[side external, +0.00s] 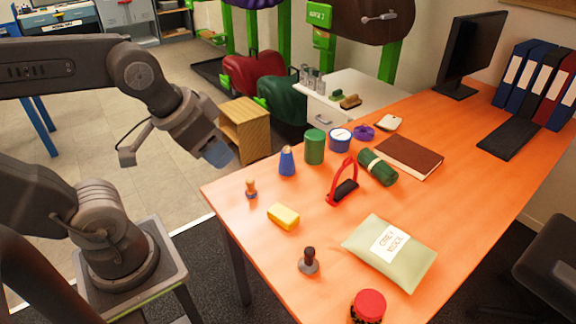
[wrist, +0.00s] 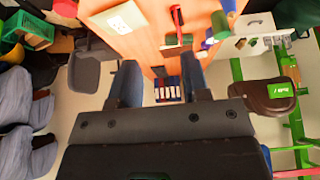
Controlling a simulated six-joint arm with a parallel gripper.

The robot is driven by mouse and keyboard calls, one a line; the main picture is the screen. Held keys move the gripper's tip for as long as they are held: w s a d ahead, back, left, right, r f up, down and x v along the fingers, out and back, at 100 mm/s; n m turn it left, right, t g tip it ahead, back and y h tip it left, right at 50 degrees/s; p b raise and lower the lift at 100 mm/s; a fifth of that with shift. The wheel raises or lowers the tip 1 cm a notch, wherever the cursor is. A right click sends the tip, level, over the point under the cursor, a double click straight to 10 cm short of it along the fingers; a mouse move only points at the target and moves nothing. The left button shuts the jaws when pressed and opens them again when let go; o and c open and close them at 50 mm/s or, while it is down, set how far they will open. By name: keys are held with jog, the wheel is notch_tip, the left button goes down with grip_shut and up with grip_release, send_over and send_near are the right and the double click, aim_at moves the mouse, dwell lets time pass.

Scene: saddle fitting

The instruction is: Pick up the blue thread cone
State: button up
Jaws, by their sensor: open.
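The blue thread cone (side external: 287,161) stands upright near the table's left edge in the side view, with a pale tip. It is between a small wooden-handled tool (side external: 251,189) and a green cylinder (side external: 315,147). My gripper (side external: 217,152) is left of the cone, apart from it, beyond the table's edge. In the wrist view my gripper (wrist: 160,78) shows two separated fingers, open and empty. I cannot tell for sure which small coloured shape in the wrist view is the cone.
The orange table (side external: 450,190) also holds a yellow block (side external: 284,216), a red-handled tool (side external: 342,182), a green roll (side external: 378,167), a brown book (side external: 409,157), a pale sack (side external: 390,252) and a dark stamp-like tool (side external: 309,262). A wooden crate (side external: 245,130) stands on the floor behind.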

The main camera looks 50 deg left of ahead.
jog(key=o, duration=0.6)
jog(key=shift+c, duration=0.2)
jog(key=n+g+y, duration=0.4)
jog(key=n, duration=0.9)
send_over(287, 148)
jog(key=s+d, duration=0.2)
jog(key=d, duration=0.3)
notch_tip(287, 148, down, 14)
jog(key=r, duration=0.1)
jog(key=shift+n, duration=0.3)
jog(key=x, duration=1)
jog(key=shift+w+a+f, duration=0.1)
jog(key=shift+a+f, duration=0.05)
jog(key=shift+x, duration=2.8)
